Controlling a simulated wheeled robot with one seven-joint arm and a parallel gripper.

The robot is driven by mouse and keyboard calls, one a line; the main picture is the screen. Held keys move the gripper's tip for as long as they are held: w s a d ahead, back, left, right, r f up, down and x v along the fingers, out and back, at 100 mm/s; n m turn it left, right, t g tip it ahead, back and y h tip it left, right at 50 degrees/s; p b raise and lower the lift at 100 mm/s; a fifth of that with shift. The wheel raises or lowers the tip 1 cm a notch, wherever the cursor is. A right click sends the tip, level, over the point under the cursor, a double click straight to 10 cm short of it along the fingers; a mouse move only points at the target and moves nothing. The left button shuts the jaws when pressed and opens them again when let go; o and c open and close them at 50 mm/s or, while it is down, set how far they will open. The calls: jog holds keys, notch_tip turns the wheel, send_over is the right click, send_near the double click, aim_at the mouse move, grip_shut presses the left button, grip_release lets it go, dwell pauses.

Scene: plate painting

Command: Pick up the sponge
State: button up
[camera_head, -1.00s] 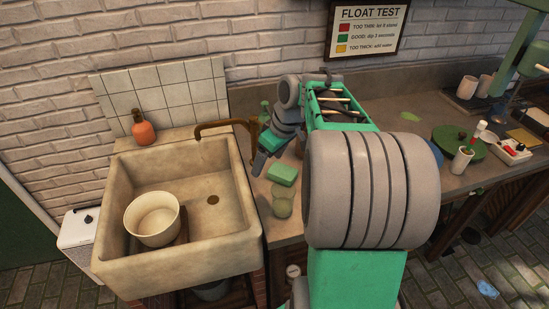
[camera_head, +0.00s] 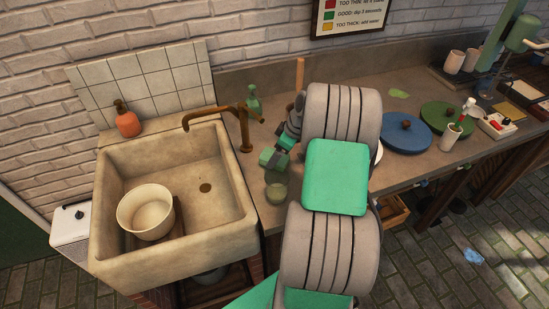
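The green sponge (camera_head: 272,161) is a small block on the counter, just right of the sink and behind a greenish glass jar (camera_head: 277,189). My gripper (camera_head: 281,148) is at the sponge's upper right edge, pointing down and left. My gripper also has green parts, and its fingertips are small and partly hidden. I cannot tell whether they are open or closed, or whether they touch the sponge. My large grey and green arm links cover the counter right of it.
The stone sink (camera_head: 240,232) with a cream pot (camera_head: 146,212) is at left. A brown faucet (camera_head: 240,125) and a green bottle (camera_head: 253,99) stand close behind the sponge. Blue (camera_head: 405,133) and green (camera_head: 447,117) discs and a cup (camera_head: 451,136) lie to the right.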

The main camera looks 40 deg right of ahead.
jog(key=shift+x, duration=1.1)
jog(key=shift+f+b, duration=0.25)
jog(key=shift+b, duration=0.05)
jog(key=shift+c, duration=0.5)
jog(key=c, duration=1.5)
jog(key=shift+o, duration=0.2)
jog(key=shift+r+p, duration=0.3)
jog(key=shift+r, duration=0.2)
jog(key=r+b, duration=0.1)
jog(key=r, duration=0.2)
jog(key=shift+s+r, duration=0.15)
jog(key=shift+s, duration=0.05)
jog(key=s+r, duration=0.2)
jog(key=r, duration=0.1)
jog(key=s+r+b, duration=0.1)
jog(key=s, duration=0.1)
jog(key=shift+a+r, duration=0.3)
jog(key=s+a+r+b, duration=0.1)
jog(key=s+r, duration=0.3)
jog(key=s, duration=0.5)
jog(key=shift+s+a+r+b, duration=0.2)
jog(key=shift+a+r+b, duration=0.1)
jog(key=shift+a+r, duration=0.1)
